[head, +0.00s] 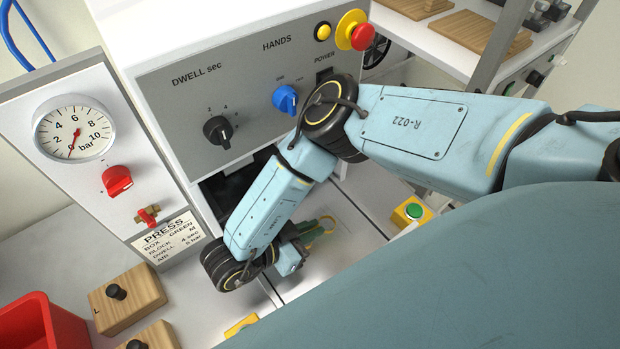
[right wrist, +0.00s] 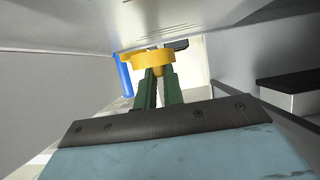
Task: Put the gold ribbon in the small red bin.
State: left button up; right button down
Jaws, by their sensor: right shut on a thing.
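My right gripper (head: 318,227) shows green fingers over the light work surface in front of the grey control panel. It is shut on the gold ribbon (right wrist: 147,63), a yellow-gold band across the fingertips in the right wrist view. In the head view the gold ribbon (head: 329,220) shows only as a thin loop by the green fingers. The fingers (right wrist: 158,76) reach forward under a pale overhanging surface. A red bin (head: 50,325) is partly in view at the lower left of the head view, well apart from the gripper. My left gripper is not in view.
The press panel (head: 240,90) with knobs stands close behind my right arm. A gauge panel (head: 95,150) with red valves stands left. Wooden blocks with black knobs (head: 128,298) lie beside the bin. A yellow box with a green button (head: 410,212) is right of the gripper.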

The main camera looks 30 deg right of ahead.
jog(key=shift+f+b, duration=1.2)
jog(key=shift+f, duration=0.5)
jog(key=shift+f, duration=0.2)
jog(key=c, duration=1.5)
grip_release()
